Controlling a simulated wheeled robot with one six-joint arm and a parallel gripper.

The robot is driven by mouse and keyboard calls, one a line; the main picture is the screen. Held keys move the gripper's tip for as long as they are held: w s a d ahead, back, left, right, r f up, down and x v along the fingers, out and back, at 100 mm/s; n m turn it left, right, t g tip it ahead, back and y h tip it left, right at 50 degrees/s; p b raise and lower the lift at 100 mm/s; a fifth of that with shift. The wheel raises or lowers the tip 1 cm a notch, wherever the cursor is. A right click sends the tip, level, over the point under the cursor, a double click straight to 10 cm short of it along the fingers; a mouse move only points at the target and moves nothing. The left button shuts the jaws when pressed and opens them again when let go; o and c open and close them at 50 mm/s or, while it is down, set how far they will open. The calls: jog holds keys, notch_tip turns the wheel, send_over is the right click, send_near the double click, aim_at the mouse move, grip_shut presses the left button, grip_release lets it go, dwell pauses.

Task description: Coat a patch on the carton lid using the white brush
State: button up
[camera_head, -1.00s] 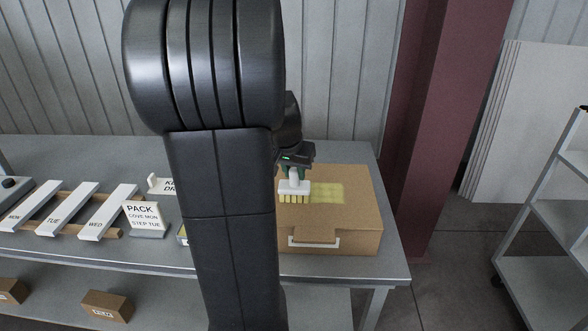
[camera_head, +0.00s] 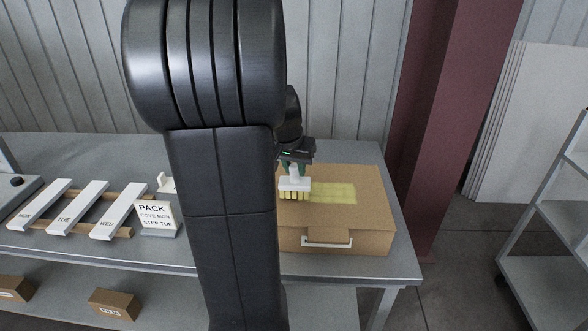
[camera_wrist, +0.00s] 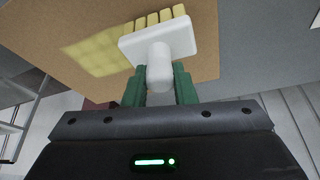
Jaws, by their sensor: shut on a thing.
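The white brush (camera_head: 295,184) with pale yellow bristles is held in my gripper (camera_head: 294,167), bristles down at the left part of the carton lid (camera_head: 368,213). My gripper also shows in the wrist view (camera_wrist: 160,85), its green fingers shut on the brush handle (camera_wrist: 160,65). A pale yellow coated patch (camera_head: 333,193) stretches right from the brush on the brown lid. It also shows in the wrist view (camera_wrist: 95,52). I cannot tell whether the bristles press on the lid. My arm hides the carton's left side.
The carton stands at the right end of a grey table (camera_head: 350,151). A PACK sign (camera_head: 156,218) and white boards marked with days (camera_head: 80,208) lie left of my arm. A maroon column (camera_head: 455,120) rises behind the right end, and a shelf rack (camera_head: 555,230) stands right.

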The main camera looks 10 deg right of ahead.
jog(key=shift+s+d+r, duration=0.1)
jog(key=shift+d+r, duration=0.15)
jog(key=shift+r, duration=0.65)
jog(key=shift+d+r+p, duration=0.1)
jog(key=shift+r+p, duration=0.3)
jog(key=shift+p, duration=0.15)
jog(key=shift+r+p, duration=0.55)
jog(key=shift+r, duration=0.15)
jog(key=shift+r+p, duration=1.05)
jog(key=shift+r, duration=0.4)
